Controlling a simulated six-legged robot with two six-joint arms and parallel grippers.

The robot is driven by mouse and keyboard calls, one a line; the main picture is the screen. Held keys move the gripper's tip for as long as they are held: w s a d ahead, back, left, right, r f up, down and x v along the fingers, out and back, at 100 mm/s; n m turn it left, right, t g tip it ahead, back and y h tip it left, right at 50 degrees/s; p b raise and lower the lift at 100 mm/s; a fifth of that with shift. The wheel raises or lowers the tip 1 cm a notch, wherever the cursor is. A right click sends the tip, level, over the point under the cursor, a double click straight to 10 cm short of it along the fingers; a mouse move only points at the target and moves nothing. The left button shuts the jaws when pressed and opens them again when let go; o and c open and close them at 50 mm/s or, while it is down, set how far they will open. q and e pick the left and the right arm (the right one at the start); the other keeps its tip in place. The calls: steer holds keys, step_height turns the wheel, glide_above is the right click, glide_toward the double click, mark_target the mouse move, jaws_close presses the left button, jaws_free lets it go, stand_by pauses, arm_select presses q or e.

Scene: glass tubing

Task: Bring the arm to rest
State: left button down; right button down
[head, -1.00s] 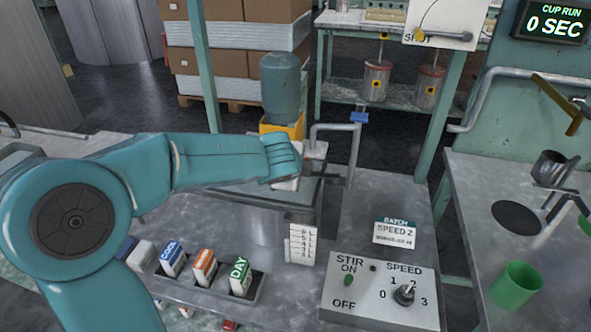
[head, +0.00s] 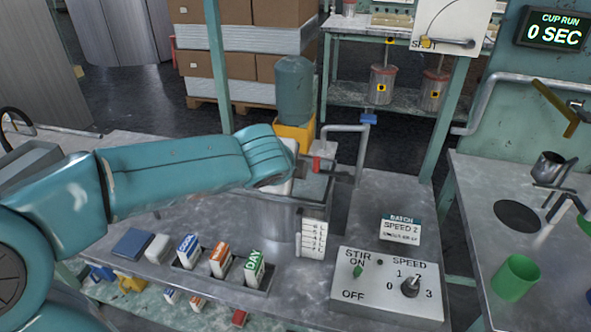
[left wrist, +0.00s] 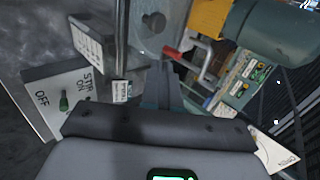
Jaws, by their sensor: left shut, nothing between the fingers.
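My left arm (head: 180,165) reaches in from the left in the head view, its wrist over the near side of the metal tank (head: 275,215). My left gripper (left wrist: 165,88) shows its dark fingers together and empty in the left wrist view. In the head view the wrist mostly hides the fingers. A red handle (head: 316,164) stands just beyond the wrist; it also shows in the left wrist view (left wrist: 172,52), near the fingertips. I cannot tell whether they touch. My right gripper is in neither view.
The control box (head: 390,287) with STIR and SPEED controls sits at the front right of the bench. A rack (head: 205,277) of labelled blocks is front left. A bent pipe (head: 362,140) rises behind the tank. A green cup (head: 516,277) stands on the right bench.

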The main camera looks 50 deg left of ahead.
arm_select(q)
steer(key=shift+s+d+r, duration=0.1)
steer(key=shift+s+r, duration=0.25)
steer(key=shift+s, duration=0.05)
stand_by(0.5)
